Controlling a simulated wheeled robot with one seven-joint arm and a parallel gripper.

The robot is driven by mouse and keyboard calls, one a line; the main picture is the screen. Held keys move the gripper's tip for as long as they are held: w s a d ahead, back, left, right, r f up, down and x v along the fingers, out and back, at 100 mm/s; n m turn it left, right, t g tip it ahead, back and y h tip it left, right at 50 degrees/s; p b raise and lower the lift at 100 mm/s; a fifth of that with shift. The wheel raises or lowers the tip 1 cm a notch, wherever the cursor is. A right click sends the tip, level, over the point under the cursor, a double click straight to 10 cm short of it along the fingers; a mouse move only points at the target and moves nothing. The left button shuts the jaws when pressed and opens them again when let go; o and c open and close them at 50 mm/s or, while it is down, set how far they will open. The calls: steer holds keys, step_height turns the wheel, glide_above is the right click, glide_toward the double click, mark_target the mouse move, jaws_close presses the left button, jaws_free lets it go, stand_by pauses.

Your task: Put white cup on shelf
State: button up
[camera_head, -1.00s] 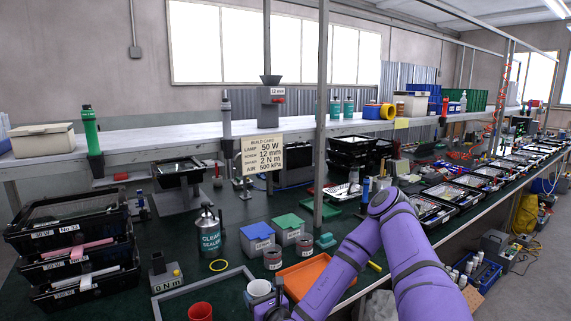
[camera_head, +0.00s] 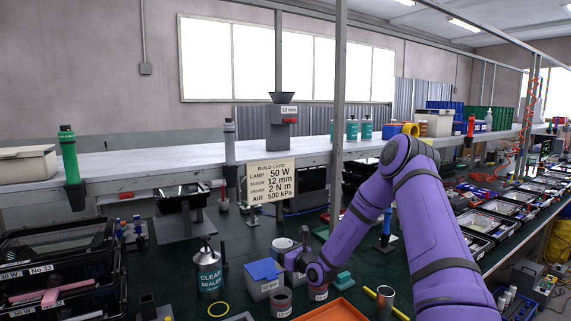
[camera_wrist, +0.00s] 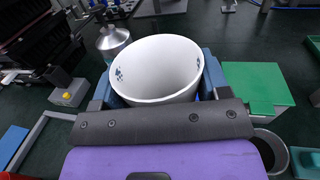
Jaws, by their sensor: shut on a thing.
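The white cup (camera_head: 282,243) is held in my gripper (camera_head: 295,257) above the bench, beside the blue-lidded box (camera_head: 264,273). In the wrist view the cup (camera_wrist: 140,72) is upright and open at the top, looks empty, and has small blue marks inside. The blue fingers of my gripper (camera_wrist: 160,80) are closed on its two sides. The shelf (camera_head: 200,155) is the long pale board behind and above the bench. The cup is in front of it and appears lower than its top.
The build card (camera_head: 271,183) hangs at the shelf's front edge. A green tool (camera_head: 68,155) and a grey tool (camera_head: 229,141) stand along that edge. A grey post (camera_head: 337,110) rises beside my arm. The shelf top between the two tools is clear. A sealer can (camera_head: 209,270) stands left.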

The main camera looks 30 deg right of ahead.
steer(key=w+d+r, duration=0.3)
steer(key=d+r, duration=0.1)
steer(key=r, duration=0.5)
steer(key=w+d+r, duration=0.3)
steer(key=d+r, duration=0.2)
steer(key=r, duration=0.3)
steer(key=m+h, duration=0.2)
steer(key=h, duration=0.1)
glide_toward(281, 134)
steer(key=w, duration=0.4)
steer(key=w+r, duration=0.1)
steer(key=w, duration=0.1)
steer(key=shift+a+r, duration=0.1)
steer(key=shift+a, duration=0.2)
steer(key=shift+f, duration=0.75)
steer(key=shift+f, duration=0.15)
steer(key=o, duration=1)
steer(key=shift+c, duration=0.2)
